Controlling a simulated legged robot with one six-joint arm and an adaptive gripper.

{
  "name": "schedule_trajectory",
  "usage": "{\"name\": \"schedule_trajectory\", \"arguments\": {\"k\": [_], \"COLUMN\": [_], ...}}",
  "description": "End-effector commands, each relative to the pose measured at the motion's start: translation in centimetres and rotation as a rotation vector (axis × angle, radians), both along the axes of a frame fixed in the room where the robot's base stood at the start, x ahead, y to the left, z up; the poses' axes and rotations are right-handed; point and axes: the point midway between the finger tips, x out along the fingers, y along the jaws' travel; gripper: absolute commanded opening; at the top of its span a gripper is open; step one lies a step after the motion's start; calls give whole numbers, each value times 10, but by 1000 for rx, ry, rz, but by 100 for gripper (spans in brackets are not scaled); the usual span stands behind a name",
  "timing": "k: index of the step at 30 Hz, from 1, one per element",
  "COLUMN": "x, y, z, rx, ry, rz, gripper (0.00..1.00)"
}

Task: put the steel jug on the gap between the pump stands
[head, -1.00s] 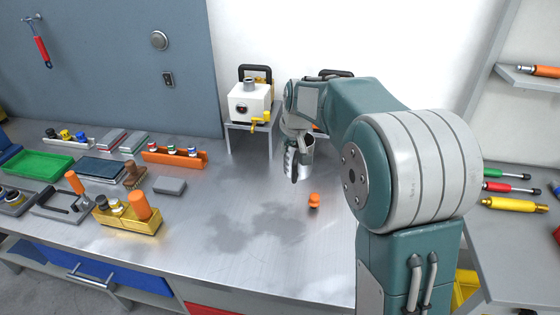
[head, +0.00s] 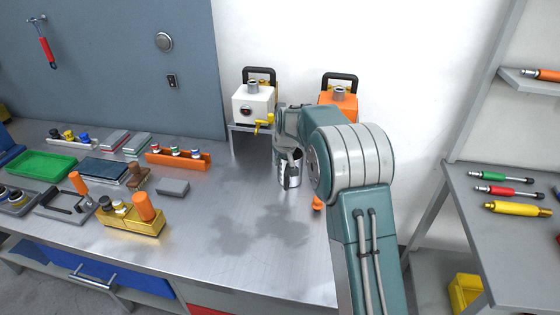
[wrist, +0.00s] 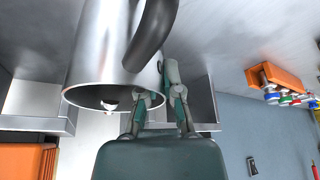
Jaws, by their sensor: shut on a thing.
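The steel jug (head: 290,174) is a shiny metal cylinder with a dark handle, which shows in the wrist view (wrist: 152,38). My gripper (wrist: 160,100) is shut on the jug at its handle side, near the rim. The jug is in front of the pump stands, roughly upright. I cannot tell whether its base touches the bench. The left pump stand (head: 240,128) carries a white pump (head: 253,104). An orange pump (head: 338,103) stands to the right; its stand is hidden by my arm. The gap between the stands is mostly hidden behind my arm and the jug.
A small orange knob-like piece (head: 317,203) is on the bench (head: 230,260), right of the jug. An orange rack (head: 178,160), a grey block (head: 172,187) and a yellow holder (head: 133,219) lie to the left. The bench front is clear.

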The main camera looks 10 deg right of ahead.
Motion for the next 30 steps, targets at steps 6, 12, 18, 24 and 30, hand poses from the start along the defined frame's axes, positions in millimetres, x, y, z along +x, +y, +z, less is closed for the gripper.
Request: {"name": "schedule_trajectory", "arguments": {"k": [6,12,18,24,30], "x": [0,0,0,0,-9], "y": [0,0,0,0,-2], "z": [-1,-4,-4,-2,24], "rx": [0,0,0,0,1], "ry": [-2,0,0,-1,-4], "rz": [0,0,0,0,0], "gripper": [0,38,43,43,43]}}
